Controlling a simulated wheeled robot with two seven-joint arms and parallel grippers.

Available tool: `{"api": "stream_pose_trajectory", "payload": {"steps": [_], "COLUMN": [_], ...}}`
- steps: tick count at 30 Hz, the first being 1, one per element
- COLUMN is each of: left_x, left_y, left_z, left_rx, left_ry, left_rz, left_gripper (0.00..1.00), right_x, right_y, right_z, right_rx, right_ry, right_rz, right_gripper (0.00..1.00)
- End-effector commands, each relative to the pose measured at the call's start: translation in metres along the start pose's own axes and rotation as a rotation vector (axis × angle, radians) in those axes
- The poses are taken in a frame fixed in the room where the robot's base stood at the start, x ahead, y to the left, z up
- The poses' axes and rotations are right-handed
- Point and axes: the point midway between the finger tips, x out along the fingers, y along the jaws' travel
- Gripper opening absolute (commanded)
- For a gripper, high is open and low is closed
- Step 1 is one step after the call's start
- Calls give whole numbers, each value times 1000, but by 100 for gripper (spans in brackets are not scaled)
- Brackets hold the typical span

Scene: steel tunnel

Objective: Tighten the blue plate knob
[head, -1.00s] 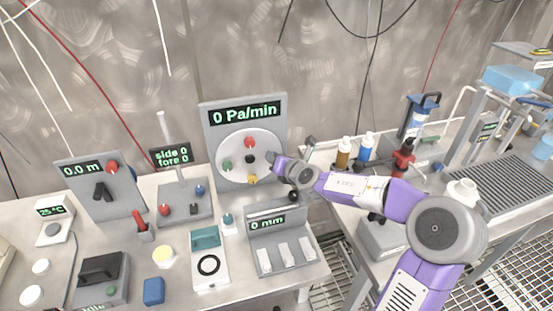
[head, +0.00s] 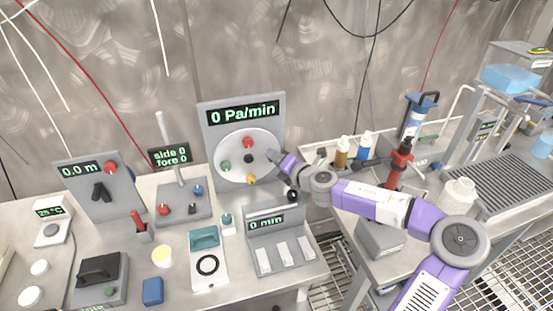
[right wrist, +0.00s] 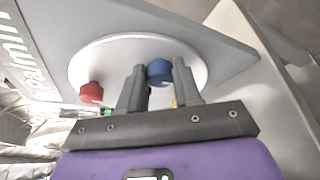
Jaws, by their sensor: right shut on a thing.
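The round white plate (head: 232,172) is on an upright grey panel (head: 212,112) whose display reads 0 Pa/min. It carries a red knob (head: 249,142) at the top, a green knob (head: 226,167) at left, a yellow knob (head: 251,182) at the bottom and a black centre piece (head: 248,158). In the head view my right gripper (head: 276,157) hides the blue knob at the plate's right edge. In the right wrist view the blue knob (right wrist: 159,72) sits between my right gripper's two fingers, which are shut on it. My left gripper is out of view.
Brown and blue bottles (head: 364,148) and a red-and-blue stand (head: 398,163) are on the right bench. Other instruments crowd the left bench.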

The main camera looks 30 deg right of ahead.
Motion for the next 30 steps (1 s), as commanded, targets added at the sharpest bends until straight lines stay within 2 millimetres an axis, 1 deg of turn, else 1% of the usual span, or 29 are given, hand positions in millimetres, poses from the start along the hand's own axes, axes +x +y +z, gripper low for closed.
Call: {"api": "stream_pose_trajectory", "payload": {"steps": [13,14,18,26,30], "left_x": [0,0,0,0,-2], "left_y": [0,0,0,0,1], "left_z": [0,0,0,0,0], "left_rx": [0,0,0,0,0], "left_ry": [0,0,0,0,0], "left_rz": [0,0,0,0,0], "left_gripper": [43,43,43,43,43], "right_x": [0,0,0,0,-6], "right_y": [0,0,0,0,-1], "right_z": [-1,-1,-1,0,0], "right_rx": [10,10,9,8,9], "right_ry": [3,3,2,1,1], "right_rz": [3,3,3,3,1], "right_gripper": [3,38,59,59,59]}}
